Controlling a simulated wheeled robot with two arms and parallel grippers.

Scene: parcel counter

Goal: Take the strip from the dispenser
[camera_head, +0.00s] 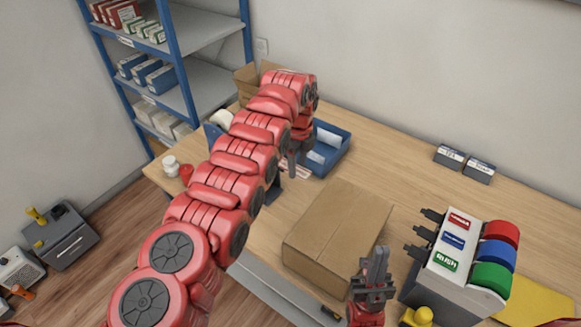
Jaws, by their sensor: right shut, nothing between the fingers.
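A grey-white dispenser (452,292) stands at the right of the counter. It carries a red roll (503,234), a blue roll (497,256) and a green roll (492,277), with red, blue and green labels on its front; the green one reads RUSH. Dark outlets stick out on its left side; I cannot make out a loose strip there. My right gripper (373,268) is shut and empty, pointing up the picture, left of the dispenser and in front of the box. My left gripper (292,165) hangs beside the blue tray, far from the dispenser; its opening is unclear.
A closed cardboard box (340,225) lies mid-counter. A blue tray (333,150) and an open carton (246,80) are behind. A yellow sheet (540,303) lies right of the dispenser. My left arm hides the counter's left part.

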